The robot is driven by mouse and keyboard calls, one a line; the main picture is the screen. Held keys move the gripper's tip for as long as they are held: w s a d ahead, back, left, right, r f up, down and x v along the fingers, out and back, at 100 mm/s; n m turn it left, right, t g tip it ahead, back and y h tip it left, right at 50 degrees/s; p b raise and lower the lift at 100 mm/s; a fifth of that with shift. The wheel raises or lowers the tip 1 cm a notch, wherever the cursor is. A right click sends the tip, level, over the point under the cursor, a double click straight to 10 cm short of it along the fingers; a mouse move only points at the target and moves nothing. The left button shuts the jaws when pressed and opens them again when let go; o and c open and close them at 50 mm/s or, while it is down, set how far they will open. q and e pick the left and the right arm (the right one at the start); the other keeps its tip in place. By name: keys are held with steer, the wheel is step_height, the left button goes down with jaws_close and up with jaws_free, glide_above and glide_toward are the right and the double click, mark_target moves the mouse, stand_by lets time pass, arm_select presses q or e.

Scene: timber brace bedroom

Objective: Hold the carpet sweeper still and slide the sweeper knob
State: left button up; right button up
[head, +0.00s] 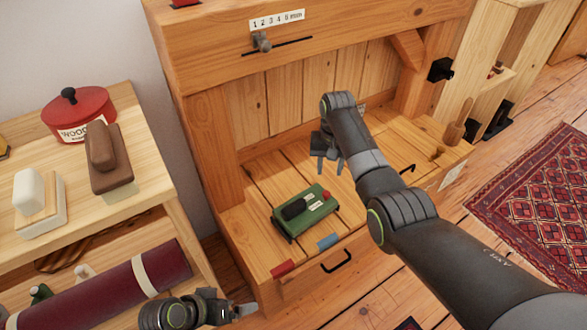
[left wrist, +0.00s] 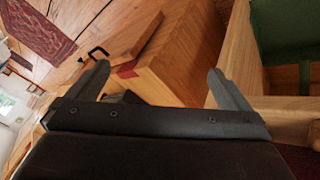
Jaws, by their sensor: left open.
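The carpet sweeper (head: 290,222) is a green box on the wooden bench, with a black piece (head: 294,208) on top and a small red knob (head: 326,194) at its right end. I cannot tell for sure which of these is the sweeper knob. My right gripper (head: 329,168) hangs above and behind the sweeper, fingers down, apart from it and looking open and empty. My left gripper (head: 246,309) is low at the bottom, in front of the bench and away from the sweeper. In the left wrist view, its fingers (left wrist: 163,82) are spread with nothing between them.
The bench (head: 255,205) has red and blue patches at its front edge and a black handle (head: 337,262) below. A side table (head: 150,165) at left holds brushes and a red pot (head: 78,112). A maroon roll (head: 105,290) lies beside my left arm. The bench is clear around the sweeper.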

arm_select(q)
steer(key=w+d+f+m+g+h, duration=0.1)
steer(key=d+f+m+g+h, duration=0.1)
steer(key=d, duration=0.4)
steer(key=w+d+f+m+g+h, duration=0.1)
steer(key=w+d+g+h, duration=0.15)
steer(key=d, duration=0.35)
steer(key=m+y, duration=0.6)
steer(key=y, duration=0.3)
glide_toward(292, 207)
steer(key=shift+g, duration=0.25)
steer(key=f, duration=1.2)
steer(key=shift+w+d, duration=0.1)
steer(key=shift+w, duration=0.1)
